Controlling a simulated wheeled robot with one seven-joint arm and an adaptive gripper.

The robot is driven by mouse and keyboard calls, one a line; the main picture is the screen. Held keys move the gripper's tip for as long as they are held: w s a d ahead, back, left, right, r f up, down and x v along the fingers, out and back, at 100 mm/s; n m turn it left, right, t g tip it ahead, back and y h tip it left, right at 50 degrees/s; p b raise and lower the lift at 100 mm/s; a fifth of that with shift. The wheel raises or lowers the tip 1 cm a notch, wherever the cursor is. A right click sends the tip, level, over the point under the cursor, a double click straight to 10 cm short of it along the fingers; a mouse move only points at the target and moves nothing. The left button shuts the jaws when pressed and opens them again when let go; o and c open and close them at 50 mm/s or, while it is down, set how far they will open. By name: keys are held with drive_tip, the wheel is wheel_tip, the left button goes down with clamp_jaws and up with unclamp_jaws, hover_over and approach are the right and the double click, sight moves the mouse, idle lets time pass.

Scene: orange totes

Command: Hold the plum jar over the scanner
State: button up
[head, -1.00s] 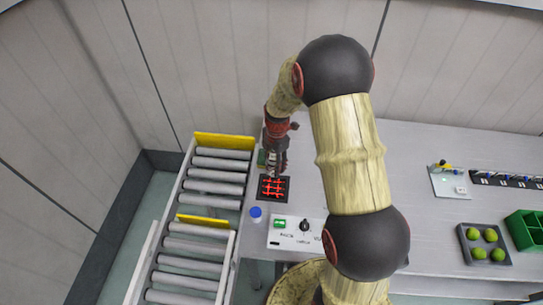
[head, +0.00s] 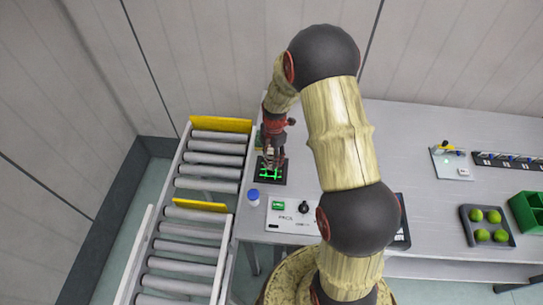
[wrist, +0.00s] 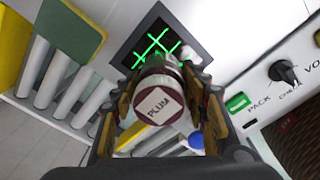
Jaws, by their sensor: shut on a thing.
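The plum jar (wrist: 160,98) shows in the wrist view with a white lid label reading "PLUM" and a dark purple rim. My gripper (wrist: 162,112) is shut on it, with a finger on each side. The scanner (wrist: 162,42) is a dark square plate with glowing green crossed lines, seen just beyond the jar. In the head view my gripper (head: 270,157) is over the scanner (head: 270,178), whose lines are green there too. The jar is hard to make out in the head view.
A roller conveyor (head: 200,206) with yellow end plates runs left of the table. A grey tray (head: 466,232) holds green fruits, beside a green bin (head: 527,211).

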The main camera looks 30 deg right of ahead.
sight(271, 151)
drive_tip(key=shift+r, duration=0.1)
drive_tip(key=shift+r+p, duration=1.2)
drive_tip(key=shift+r, duration=1.05)
